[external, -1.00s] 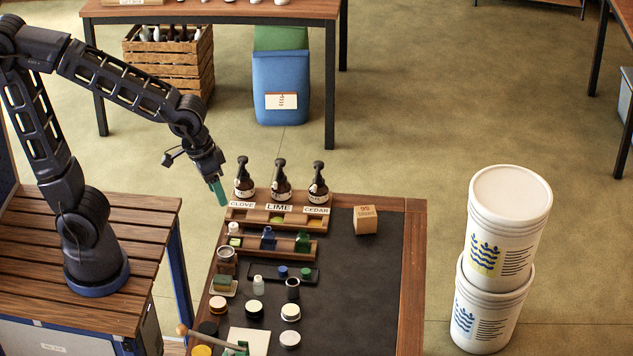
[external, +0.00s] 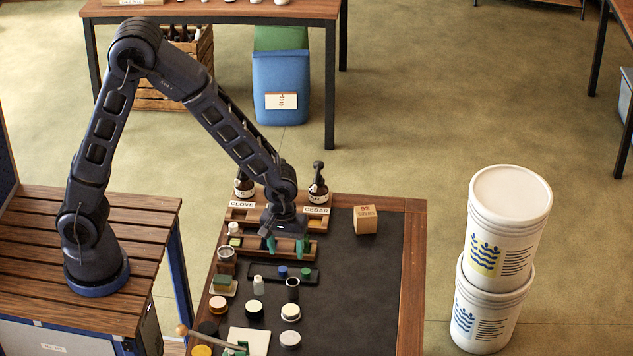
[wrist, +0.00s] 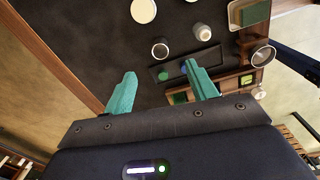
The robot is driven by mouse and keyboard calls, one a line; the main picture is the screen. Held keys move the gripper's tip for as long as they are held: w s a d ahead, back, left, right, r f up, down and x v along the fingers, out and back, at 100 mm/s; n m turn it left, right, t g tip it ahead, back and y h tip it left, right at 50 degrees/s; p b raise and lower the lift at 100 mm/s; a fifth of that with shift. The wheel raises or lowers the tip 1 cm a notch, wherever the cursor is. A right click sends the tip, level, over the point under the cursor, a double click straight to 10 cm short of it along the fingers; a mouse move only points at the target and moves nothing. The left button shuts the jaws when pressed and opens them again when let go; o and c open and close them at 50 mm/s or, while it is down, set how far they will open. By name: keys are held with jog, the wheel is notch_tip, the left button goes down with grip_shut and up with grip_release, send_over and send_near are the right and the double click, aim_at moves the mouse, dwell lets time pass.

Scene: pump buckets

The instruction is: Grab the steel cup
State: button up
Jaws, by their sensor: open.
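The steel cup (external: 292,289) stands upright on the dark table mat, just in front of a small black tray. It appears as a pale rim around a dark inside in the wrist view (wrist: 160,50). My gripper (external: 288,247) points down over the back part of the table, behind the cup as the external view shows it. Its teal fingers are apart with nothing between them. In the wrist view the gripper (wrist: 160,73) has the cup ahead, beyond the gap between its fingertips.
The black tray (external: 257,272) holds small blue and green pieces. A small white bottle (external: 258,285) stands left of the cup, and a white-topped jar (external: 290,312) in front. Pump bottles (external: 318,185) stand behind my gripper. A wooden block (external: 366,220) sits right; the mat there is clear.

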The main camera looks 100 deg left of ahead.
jog(key=n, duration=0.2)
send_near(293, 287)
jog(key=a+f, duration=0.1)
jog(key=shift+a+f, duration=0.2)
jog(key=shift+f, duration=2.5)
jog(key=shift+a+f, duration=0.15)
jog(key=shift+f, duration=2.6)
jog(key=c, duration=1.1)
